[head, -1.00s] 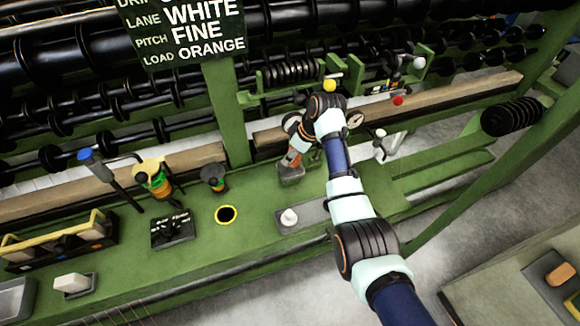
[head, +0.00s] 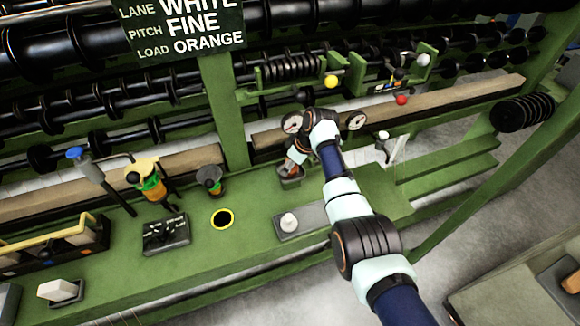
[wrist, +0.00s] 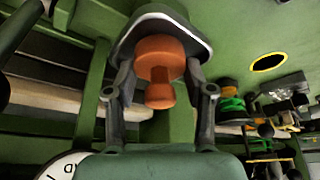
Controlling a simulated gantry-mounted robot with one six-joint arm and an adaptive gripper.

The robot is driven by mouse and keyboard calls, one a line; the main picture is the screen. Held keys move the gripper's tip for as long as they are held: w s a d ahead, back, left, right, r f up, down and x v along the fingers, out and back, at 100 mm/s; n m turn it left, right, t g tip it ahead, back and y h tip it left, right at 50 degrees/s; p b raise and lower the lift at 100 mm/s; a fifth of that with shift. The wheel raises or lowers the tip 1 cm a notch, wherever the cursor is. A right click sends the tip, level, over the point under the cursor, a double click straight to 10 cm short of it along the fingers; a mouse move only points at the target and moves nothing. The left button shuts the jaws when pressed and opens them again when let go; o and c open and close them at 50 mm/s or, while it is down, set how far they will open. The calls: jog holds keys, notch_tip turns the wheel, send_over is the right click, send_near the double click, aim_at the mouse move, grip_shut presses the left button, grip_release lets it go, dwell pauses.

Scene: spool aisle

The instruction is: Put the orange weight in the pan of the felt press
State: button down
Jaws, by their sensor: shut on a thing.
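The orange weight (wrist: 160,60) shows in the wrist view as a wide round body with a narrower knob towards the camera. My gripper (wrist: 160,74) is shut on it, with one finger on each side. A grey, rounded pan (wrist: 193,32) lies just beyond the weight, and I take it for the felt press pan. I cannot tell whether the weight touches it. In the head view my gripper (head: 291,168) points down at a small grey piece on the green bench, and my wrist partly hides that spot.
A grey plate with a white knob (head: 289,221) and a yellow-ringed hole (head: 222,218) are near on the bench. A dark funnel (head: 210,179) and yellow-green spool (head: 150,184) stand left. Dial gauges (head: 356,121) flank my wrist. A sign (head: 182,30) reads "LOAD ORANGE".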

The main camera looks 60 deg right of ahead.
jog(key=shift+f, duration=0.1)
jog(key=shift+c, duration=2.1)
grip_release()
jog(key=p+v, duration=0.4)
jog(key=v, duration=0.8)
